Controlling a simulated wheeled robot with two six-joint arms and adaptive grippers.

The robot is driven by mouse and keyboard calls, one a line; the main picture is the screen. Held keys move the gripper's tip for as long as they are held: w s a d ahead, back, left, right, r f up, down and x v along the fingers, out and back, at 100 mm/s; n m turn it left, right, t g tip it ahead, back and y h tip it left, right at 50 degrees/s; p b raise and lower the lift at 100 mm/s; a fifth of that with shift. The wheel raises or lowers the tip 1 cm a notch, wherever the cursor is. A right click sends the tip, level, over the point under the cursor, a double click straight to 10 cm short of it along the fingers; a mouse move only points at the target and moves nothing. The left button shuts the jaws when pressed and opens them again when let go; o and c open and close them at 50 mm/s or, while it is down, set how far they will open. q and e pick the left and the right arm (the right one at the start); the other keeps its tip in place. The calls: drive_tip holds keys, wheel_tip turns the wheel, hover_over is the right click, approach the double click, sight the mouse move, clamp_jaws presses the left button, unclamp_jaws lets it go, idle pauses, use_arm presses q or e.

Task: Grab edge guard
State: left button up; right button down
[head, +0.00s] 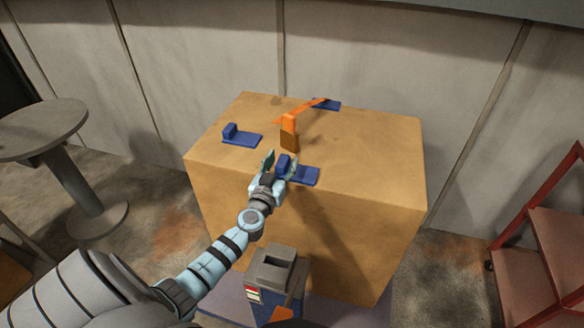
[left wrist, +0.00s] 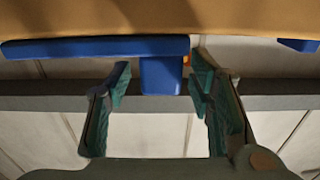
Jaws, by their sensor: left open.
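A blue guard piece (head: 306,176), a flat plate with an upright block at its left end, lies on the tan box top near its front edge. I take it for the edge guard. My left gripper (head: 277,162) is at that block, its fingers open on either side. In the left wrist view, the blue block (left wrist: 161,76) stands between the tips of the open left gripper (left wrist: 160,78), with gaps on both sides. The plate (left wrist: 70,49) extends left there. My right gripper is not in view.
Two similar blue pieces lie on the tan box (head: 390,150): one at left (head: 242,138), one at the back (head: 327,105). An orange bent piece (head: 289,122) stands behind the gripper. A round table (head: 42,128) is at left, a red cart (head: 545,235) at right.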

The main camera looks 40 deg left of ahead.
use_arm(q)
drive_tip(key=shift+w+a, duration=0.25)
drive_tip(key=shift+w, duration=0.35)
clamp_jaws()
